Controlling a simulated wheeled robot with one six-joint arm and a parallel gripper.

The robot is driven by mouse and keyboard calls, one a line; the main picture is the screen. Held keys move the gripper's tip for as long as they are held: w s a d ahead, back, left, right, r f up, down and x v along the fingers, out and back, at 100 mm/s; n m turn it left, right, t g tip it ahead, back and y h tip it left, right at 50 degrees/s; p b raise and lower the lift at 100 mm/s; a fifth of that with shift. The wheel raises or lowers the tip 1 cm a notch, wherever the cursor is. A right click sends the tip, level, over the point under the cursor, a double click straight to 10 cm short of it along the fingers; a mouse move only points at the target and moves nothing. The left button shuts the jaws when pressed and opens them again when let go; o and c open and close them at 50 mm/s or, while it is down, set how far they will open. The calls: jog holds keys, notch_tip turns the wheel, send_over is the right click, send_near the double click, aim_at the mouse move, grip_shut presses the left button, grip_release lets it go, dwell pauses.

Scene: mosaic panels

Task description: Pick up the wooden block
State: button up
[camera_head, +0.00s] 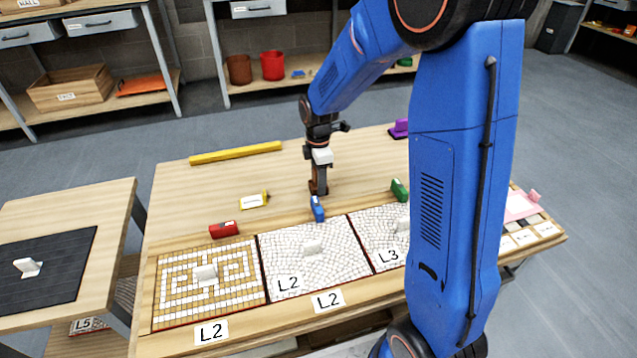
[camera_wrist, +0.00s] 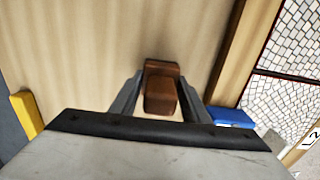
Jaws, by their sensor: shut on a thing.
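The wooden block (camera_wrist: 162,90) is brown and sits between the two fingers of my gripper (camera_wrist: 165,100) in the wrist view. My gripper (camera_head: 319,188) is shut on it, and the fingers touch its sides. In the head view the block shows only as a small brown patch at the fingertips, over the table's (camera_head: 215,175) middle. I cannot tell whether the block rests on the tabletop or is slightly above it.
A blue block (camera_head: 317,209) is just in front of my gripper, with a green block (camera_head: 399,190) to the right and a red block (camera_head: 223,230) to the left. Mosaic panels (camera_head: 292,236) with upright handles line the front. A yellow bar (camera_head: 236,153) lies at the back left.

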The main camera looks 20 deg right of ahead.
jog(key=shift+r, duration=0.15)
notch_tip(320, 180, up, 10)
jog(key=shift+f, duration=0.1)
dwell(0.4)
dwell(0.5)
